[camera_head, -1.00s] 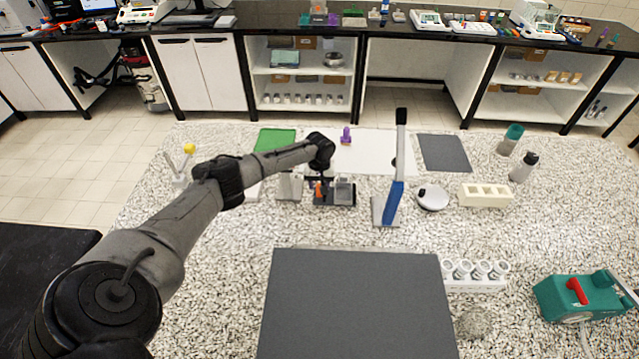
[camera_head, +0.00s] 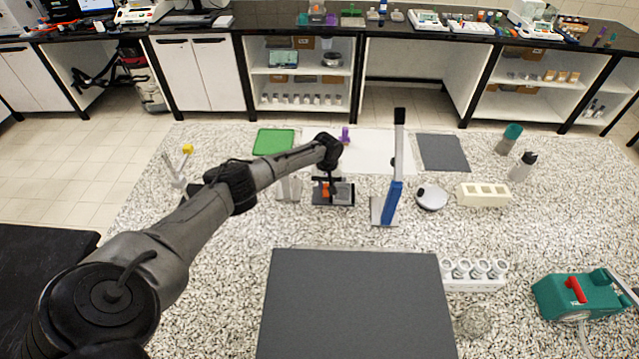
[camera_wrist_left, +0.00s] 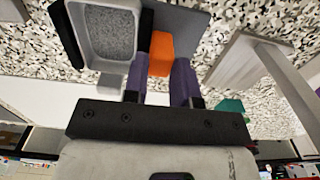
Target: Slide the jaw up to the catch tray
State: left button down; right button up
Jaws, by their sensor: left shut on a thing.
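The orange jaw (camera_head: 326,189) sits on a dark base plate (camera_head: 333,201) near the middle of the counter. My left gripper (camera_head: 329,181) reaches down over the jaw. In the left wrist view, the gripper's two purple fingers (camera_wrist_left: 163,78) are shut on the orange jaw (camera_wrist_left: 161,54). The catch tray (camera_wrist_left: 105,35), with grey grainy contents, lies close beside the left finger. Any gap between jaw and tray is hard to judge. My right gripper is out of view.
A blue-handled upright device (camera_head: 392,200) stands close on the right, then a round white-grey item (camera_head: 431,197) and a cream block (camera_head: 483,194). White pieces (camera_head: 290,188) stand close on the left. A large dark mat (camera_head: 355,305) lies in front.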

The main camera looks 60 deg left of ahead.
pick_arm(q)
jog(key=c, duration=0.9)
grip_release()
jog(key=shift+r+p, duration=0.5)
jog(key=shift+r, duration=6.45)
